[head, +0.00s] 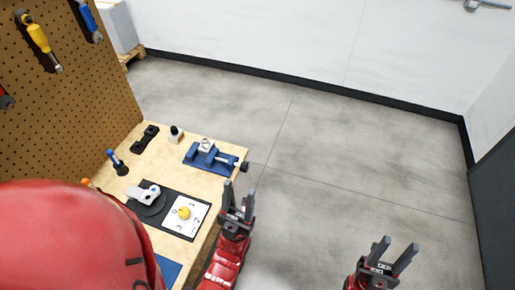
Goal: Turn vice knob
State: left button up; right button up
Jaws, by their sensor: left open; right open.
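A blue vice (199,162) sits near the far right corner of the wooden workbench. A grey-white part (207,146) is at the vice's jaws. The vice's dark knob (244,167) sticks out past the bench's right edge. My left gripper (240,188) is open and empty, with its fingers pointing up the picture. In the picture it is just below the knob and apart from it. My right gripper (398,245) is open and empty at the lower right, over the floor and well away from the bench.
A black plate with a yellow-knobbed dial (184,213) and a round device (148,197) lies nearer on the bench (207,190). A blue-handled tool (117,162) and small black parts stand at the back. A pegboard (60,100) rises on the left. The floor right of the bench is clear.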

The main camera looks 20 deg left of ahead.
aim_at(244, 166)
jog(key=i, duration=2.5)
jog(key=i+l+u, duration=0.1)
jog(key=i+u, duration=0.25)
jog(key=i+l+u, duration=0.3)
jog(key=i, duration=0.25)
jog(key=i+l+u, duration=0.2)
jog(key=i+u, duration=0.25)
jog(key=u, duration=3.8)
